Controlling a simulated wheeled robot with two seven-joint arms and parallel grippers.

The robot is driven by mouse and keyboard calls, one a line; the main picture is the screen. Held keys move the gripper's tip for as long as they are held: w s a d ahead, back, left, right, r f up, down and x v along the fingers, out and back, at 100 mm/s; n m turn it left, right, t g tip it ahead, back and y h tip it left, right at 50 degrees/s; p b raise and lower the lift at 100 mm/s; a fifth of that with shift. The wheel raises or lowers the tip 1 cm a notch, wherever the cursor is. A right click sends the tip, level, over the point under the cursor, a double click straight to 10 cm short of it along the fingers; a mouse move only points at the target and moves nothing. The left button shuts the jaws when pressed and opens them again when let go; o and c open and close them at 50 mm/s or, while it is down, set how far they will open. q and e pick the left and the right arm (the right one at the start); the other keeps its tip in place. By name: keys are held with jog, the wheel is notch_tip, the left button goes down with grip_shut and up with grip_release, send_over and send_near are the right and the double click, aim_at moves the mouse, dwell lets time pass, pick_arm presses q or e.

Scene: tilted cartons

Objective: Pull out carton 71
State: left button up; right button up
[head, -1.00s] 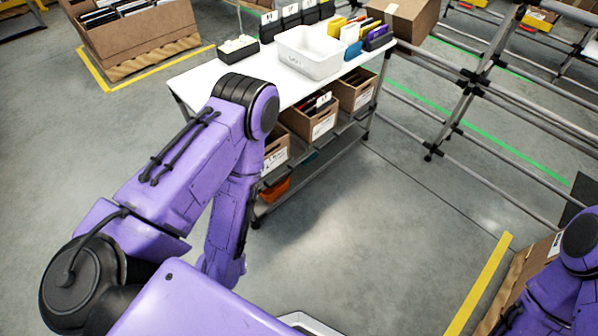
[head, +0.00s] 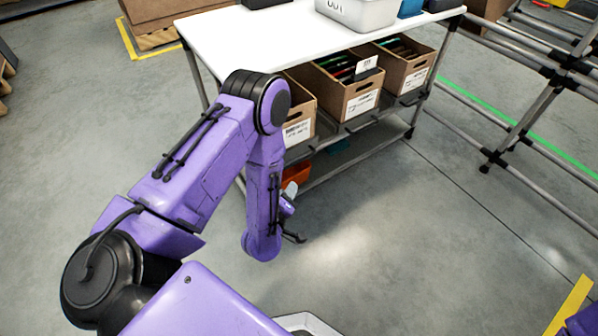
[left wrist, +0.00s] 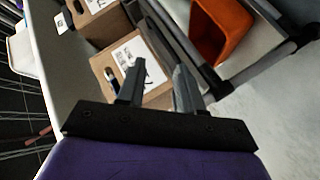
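Three open brown cartons stand tilted on the shelf under a white table top: a left carton (head: 302,104), a middle carton (head: 362,100) and a right carton (head: 418,76). Each has a white label, but I cannot read which is 71. My left gripper (head: 294,236) is low in front of the shelf, partly hidden by my forearm. In the left wrist view, its two fingers (left wrist: 157,83) are apart with nothing between them. A labelled carton (left wrist: 157,99) lies beyond the fingers, apart from them as far as I can tell. My right gripper is out of view.
An orange bin (head: 297,174) sits on the lower shelf; it also shows in the left wrist view (left wrist: 217,30). A white tub (head: 358,12) stands on the table top (head: 250,38). Metal rails (head: 520,130) run at right. The floor in front is clear.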

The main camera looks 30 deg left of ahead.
aim_at(299, 161)
pick_arm(q)
jog(key=w+a+f+n+t+y+b, duration=0.2)
jog(key=w+f+n+t+y+b, duration=0.15)
jog(key=w+f+n+b, duration=0.55)
jog(key=w+a+r+b, duration=0.1)
jog(key=w, duration=0.1)
jog(key=w+a+r+m+b, duration=0.1)
jog(key=w+b, duration=0.1)
jog(key=w+a+r+m+t+b, duration=0.1)
jog(key=w+a+b, duration=0.1)
jog(key=shift+w+a+r, duration=0.1)
jog(key=shift+w+r, duration=0.05)
jog(key=shift+w, duration=0.25)
jog(key=shift+w+a+r, duration=0.1)
jog(key=shift+w, duration=0.15)
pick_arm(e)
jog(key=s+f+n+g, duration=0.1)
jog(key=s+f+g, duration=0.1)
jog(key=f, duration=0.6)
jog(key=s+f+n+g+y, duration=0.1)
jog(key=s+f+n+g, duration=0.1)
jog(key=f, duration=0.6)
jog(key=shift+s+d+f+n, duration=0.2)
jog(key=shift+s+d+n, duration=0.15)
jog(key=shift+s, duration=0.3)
pick_arm(q)
jog(key=shift+c, duration=0.4)
jog(key=shift+h, duration=0.25)
grip_shut()
